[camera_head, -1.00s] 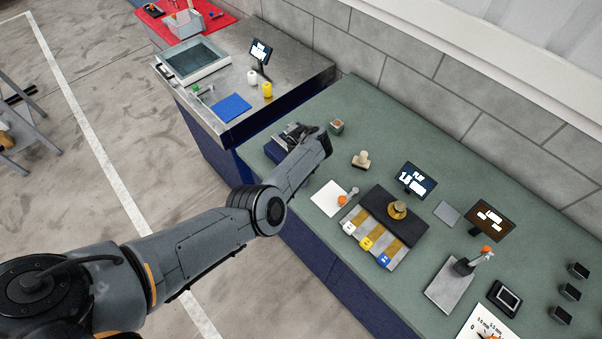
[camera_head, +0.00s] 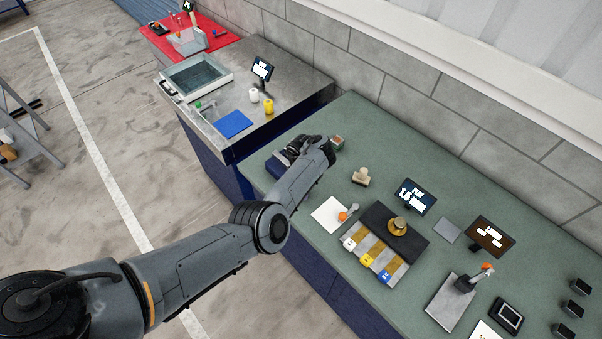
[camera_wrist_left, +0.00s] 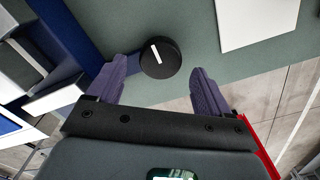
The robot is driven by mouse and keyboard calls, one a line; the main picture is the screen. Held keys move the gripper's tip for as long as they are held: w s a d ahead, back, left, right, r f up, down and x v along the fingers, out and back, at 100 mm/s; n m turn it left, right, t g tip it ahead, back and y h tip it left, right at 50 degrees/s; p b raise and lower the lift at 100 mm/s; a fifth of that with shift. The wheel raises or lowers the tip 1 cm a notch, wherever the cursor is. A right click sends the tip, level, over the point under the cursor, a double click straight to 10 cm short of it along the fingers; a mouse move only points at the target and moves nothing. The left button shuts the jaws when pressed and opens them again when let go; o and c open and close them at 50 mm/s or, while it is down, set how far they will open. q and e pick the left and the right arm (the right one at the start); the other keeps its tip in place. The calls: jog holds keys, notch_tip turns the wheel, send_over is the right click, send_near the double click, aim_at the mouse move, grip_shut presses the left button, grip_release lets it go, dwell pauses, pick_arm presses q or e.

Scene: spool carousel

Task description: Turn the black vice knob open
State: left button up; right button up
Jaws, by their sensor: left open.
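The black knob (camera_wrist_left: 160,58) is a round disc with a white mark line, seen from above in the left wrist view. My left gripper (camera_wrist_left: 152,82) is open, with one purple-grey finger on each side of the knob. The knob shows between and just beyond the fingertips, and a gap shows on the right side. Grey vice parts and a blue body (camera_wrist_left: 62,38) lie to the left in that view. In the head view my left gripper (camera_head: 305,148) is over the vice at the green bench's left end, and my arm hides most of it. My right gripper is not in view.
A white sheet (camera_head: 328,215) lies right of the vice on the green bench (camera_head: 345,115). A small box (camera_head: 338,142) and a beige stamp-like object (camera_head: 361,177) stand nearby. A metal table (camera_head: 205,85) adjoins at the left. A dark block with coloured tags (camera_head: 390,238) is further right.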

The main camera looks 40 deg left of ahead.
pick_arm(q)
notch_tip(320, 180, up, 7)
jog(key=p, duration=0.2)
jog(key=shift+r, duration=0.15)
dwell(0.3)
